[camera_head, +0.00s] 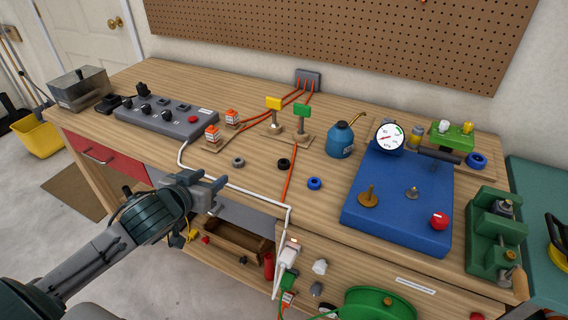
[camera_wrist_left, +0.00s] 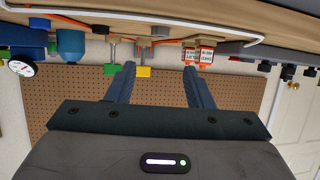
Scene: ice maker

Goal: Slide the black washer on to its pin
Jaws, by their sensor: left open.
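The black washer (camera_head: 283,164) lies flat on the wooden bench near its middle, beside an orange-red cable. A grey washer (camera_head: 238,162) lies to its left and a blue washer (camera_head: 314,183) to its right. A brass pin (camera_head: 368,197) and a smaller grey pin (camera_head: 411,193) stand on the blue panel (camera_head: 390,225). Which pin belongs to the black washer cannot be told. My left gripper (camera_head: 205,186) is at the bench's front edge, left of the washers and apart from them. In the wrist view its fingers (camera_wrist_left: 160,70) are spread and empty. My right gripper is out of view.
Yellow (camera_head: 273,103) and green (camera_head: 302,109) tagged posts stand behind the washers. A blue oil can (camera_head: 341,140) and a grey control box (camera_head: 165,117) flank them. A white cable (camera_head: 240,187) runs along the front edge. Bare wood surrounds the washers.

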